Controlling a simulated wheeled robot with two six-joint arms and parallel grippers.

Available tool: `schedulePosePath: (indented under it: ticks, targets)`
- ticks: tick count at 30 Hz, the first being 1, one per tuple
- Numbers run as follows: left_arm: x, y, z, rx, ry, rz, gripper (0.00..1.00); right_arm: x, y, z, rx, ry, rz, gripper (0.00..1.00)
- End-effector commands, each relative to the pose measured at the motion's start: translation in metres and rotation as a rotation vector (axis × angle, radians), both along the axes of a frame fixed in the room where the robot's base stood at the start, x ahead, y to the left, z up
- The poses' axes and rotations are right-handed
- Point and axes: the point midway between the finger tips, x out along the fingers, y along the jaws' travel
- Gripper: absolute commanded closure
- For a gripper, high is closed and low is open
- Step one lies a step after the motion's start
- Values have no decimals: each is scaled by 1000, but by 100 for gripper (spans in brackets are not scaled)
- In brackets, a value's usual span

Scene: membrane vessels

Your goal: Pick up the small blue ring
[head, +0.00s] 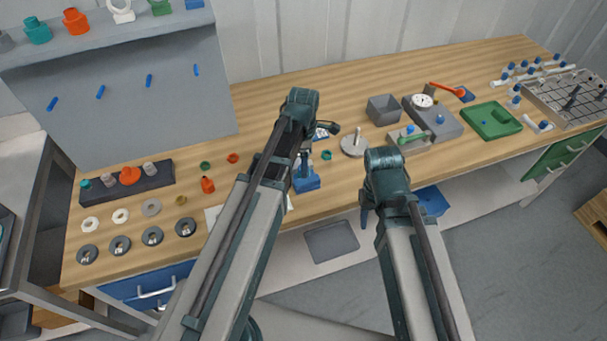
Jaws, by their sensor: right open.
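A small teal-blue ring (327,155) lies on the wooden bench between my two arms, just right of a blue block (306,183). It is the ring nearest to blue that I can make out, and I cannot tell for sure that it is the small blue ring. My right gripper (364,216) hangs near the bench's front edge, right of and nearer than that ring. It is open, and I see nothing in it. My left arm reaches over the bench left of the ring and hides its own gripper's jaws.
A grey bin (384,110), a round metal stand (354,146) and a green tray (492,121) are to the right. A grey shelf panel (140,100) stands at back left.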

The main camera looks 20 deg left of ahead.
Motion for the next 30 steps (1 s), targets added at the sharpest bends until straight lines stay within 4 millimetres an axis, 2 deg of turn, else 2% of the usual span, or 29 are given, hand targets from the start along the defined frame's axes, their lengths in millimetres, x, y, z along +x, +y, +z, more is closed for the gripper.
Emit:
schedulePosePath:
  ticks: [1, 2, 10, 11, 23, 30]
  targets:
    - [0, 0, -11, 0, 0, 0, 24, 0, 0, -11, 0, 0, 0, 50]
    - [0, 0, -12, 0, 0, 0, 24, 0, 0, -12, 0, 0, 0, 50]
    - [0, 0, -11, 0, 0, 0, 24, 0, 0, -11, 0, 0, 0, 50]
    - [0, 0, -11, 0, 0, 0, 28, 0, 0, -11, 0, 0, 0, 50]
    - [0, 0, -11, 0, 0, 0, 100, 0, 0, -11, 0, 0, 0, 50]
    - [0, 0, -11, 0, 0, 0, 100, 0, 0, -11, 0, 0, 0, 50]
